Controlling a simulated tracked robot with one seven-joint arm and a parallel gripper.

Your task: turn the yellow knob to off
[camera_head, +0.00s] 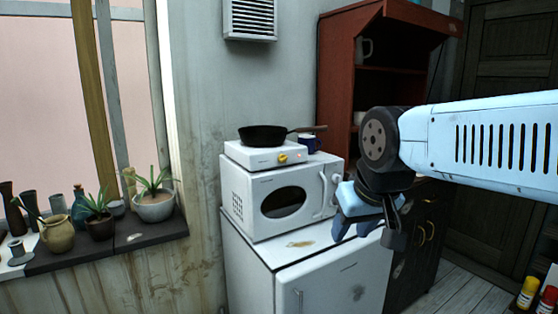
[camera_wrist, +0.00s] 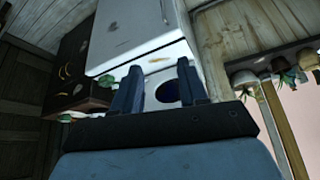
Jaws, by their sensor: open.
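The yellow knob (camera_head: 283,158) is on the front of a small white hot plate (camera_head: 240,154). A black frying pan (camera_head: 264,135) with a brown handle sits on the hot plate. The hot plate stands on a white microwave (camera_head: 250,200). My gripper (camera_head: 366,238) is open and empty, to the right of the knob and lower in the head view, apart from it. In the wrist view my gripper's two fingers (camera_wrist: 160,84) point toward the white appliances, with the dark oval microwave window (camera_wrist: 168,93) between and beside them. I cannot make out the knob in the wrist view.
A dark blue mug (camera_head: 311,143) stands behind the hot plate at right. The microwave rests on a white fridge (camera_head: 335,285). A red shelf unit (camera_head: 340,70) stands behind my arm. Potted plants (camera_head: 154,202) line the windowsill at left. The space before the hot plate looks clear.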

